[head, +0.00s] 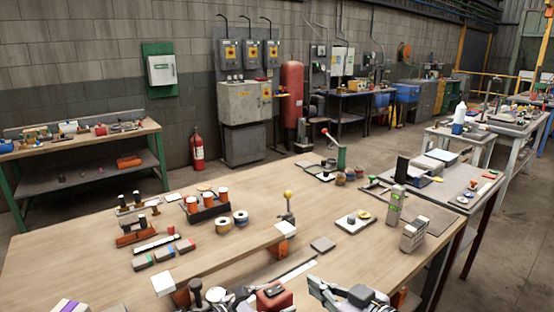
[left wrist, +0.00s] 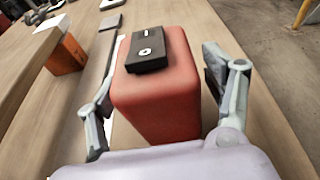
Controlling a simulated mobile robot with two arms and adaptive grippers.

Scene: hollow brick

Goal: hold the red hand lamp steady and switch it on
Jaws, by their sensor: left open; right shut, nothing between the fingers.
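The red hand lamp (head: 272,298) is at the bottom edge of the head view, partly cut off. In the left wrist view the lamp (left wrist: 158,100) is a red box with a black block (left wrist: 147,50) on top. The block carries a round white-ringed button and a small white mark; whether the lamp is lit I cannot tell. My left gripper (left wrist: 162,92) is open, with one finger on each side of the lamp; the left finger appears apart from it. My right gripper (head: 345,293) is shut and empty, just right of the lamp in the head view.
A long wooden bar (head: 228,260) with orange and white end blocks lies left of the lamp. A grey square plate (head: 322,244) lies beyond it. Several small tools and cans stand farther back on the wooden table (head: 75,235). Bare tabletop lies at the left.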

